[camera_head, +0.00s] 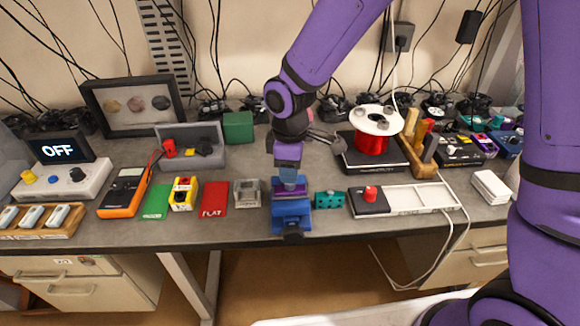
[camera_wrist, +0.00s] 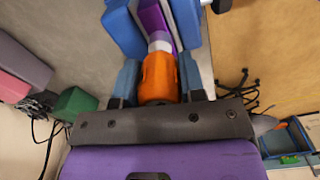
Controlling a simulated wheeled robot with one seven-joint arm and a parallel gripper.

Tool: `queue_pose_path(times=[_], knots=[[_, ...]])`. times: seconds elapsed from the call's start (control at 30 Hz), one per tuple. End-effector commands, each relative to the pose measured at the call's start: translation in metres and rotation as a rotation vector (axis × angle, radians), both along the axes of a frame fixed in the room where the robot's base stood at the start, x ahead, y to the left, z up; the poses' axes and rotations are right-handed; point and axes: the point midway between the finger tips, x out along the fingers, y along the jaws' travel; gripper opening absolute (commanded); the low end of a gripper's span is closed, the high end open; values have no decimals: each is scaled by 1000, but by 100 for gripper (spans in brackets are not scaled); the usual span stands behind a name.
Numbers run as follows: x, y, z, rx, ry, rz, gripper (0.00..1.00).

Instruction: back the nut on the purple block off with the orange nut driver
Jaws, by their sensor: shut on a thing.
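The purple block (camera_wrist: 153,18) sits between the blue jaws of a vise (camera_wrist: 122,28). In the head view the blue vise (camera_head: 291,214) stands at the bench's front edge, with a bit of the purple block (camera_head: 291,189) showing. My gripper (camera_wrist: 160,80) is shut on the orange nut driver (camera_wrist: 160,76), its blue fingers on both sides of the handle. The driver's pale front end points at the purple block and overlaps it in the wrist view. The nut is hidden, so I cannot tell whether the driver is seated on it. In the head view my gripper (camera_head: 289,172) is directly above the vise.
A grey clear-topped box (camera_head: 247,192) and a red FLAT card (camera_head: 214,198) lie left of the vise. A teal block (camera_head: 328,199) and a tray with a red knob (camera_head: 370,193) are right. A red wire spool (camera_head: 371,144) stands behind. The bench's front edge is close.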

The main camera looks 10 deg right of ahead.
Motion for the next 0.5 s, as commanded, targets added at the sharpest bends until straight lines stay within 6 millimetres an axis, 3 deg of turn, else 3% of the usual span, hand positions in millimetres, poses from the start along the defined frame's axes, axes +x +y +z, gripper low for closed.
queue_pose_path(times=[0.03, 0.07, 0.17, 0.5], knots=[[0, 0, 0, -1, 1, 0, 13], [0, 0, 0, -1, 1, -1, 42], [0, 0, 0, 0, 1, -2, 64], [0, 0, 0, 0, 0, -47, 64]])
